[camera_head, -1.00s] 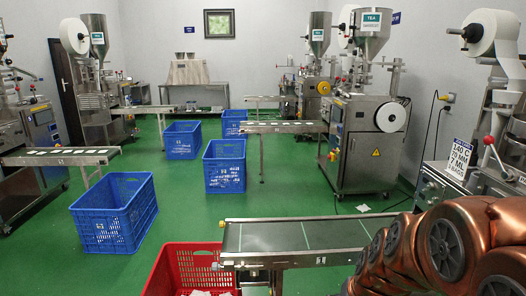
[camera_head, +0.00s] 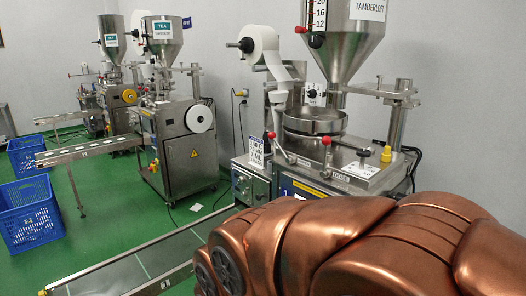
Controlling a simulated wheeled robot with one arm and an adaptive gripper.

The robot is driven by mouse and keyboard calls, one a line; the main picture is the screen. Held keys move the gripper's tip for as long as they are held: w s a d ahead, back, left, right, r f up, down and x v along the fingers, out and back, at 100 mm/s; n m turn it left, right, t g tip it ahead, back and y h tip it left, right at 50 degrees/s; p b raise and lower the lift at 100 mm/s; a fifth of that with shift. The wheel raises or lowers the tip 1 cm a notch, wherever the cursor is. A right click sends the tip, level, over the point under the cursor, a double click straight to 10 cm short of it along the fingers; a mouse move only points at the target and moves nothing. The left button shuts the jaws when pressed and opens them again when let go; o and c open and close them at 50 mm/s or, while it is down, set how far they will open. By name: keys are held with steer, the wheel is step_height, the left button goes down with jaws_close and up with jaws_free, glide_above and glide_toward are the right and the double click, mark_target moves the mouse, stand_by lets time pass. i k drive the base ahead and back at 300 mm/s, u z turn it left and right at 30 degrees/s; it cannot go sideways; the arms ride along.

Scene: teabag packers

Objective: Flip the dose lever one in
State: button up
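The packing machine with a steel hopper (camera_head: 352,45) stands at the right. A scale marked 20, 16, 12 (camera_head: 319,14) is on its hopper, with a red-tipped piece (camera_head: 302,29) beside it. Lower down are a red ball knob (camera_head: 326,141) on a rod, another red ball knob (camera_head: 271,135) on a slanted lever, and a yellow knob (camera_head: 387,154). I cannot tell which of these is dose lever one. My copper arm fills the lower right and covers the machine's lower front. My gripper is not in view.
A conveyor (camera_head: 140,262) runs from the machine along the bottom. A paper roll (camera_head: 260,43) sits on a black spindle left of the hopper. Blue crates (camera_head: 30,212) and another machine (camera_head: 185,148) stand left.

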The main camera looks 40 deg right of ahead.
mark_target(327, 140)
steer(key=z, duration=1.6)
steer(key=k, duration=0.65)
steer(key=z, duration=0.05)
steer(key=i, duration=1.3)
steer(key=u, duration=0.7)
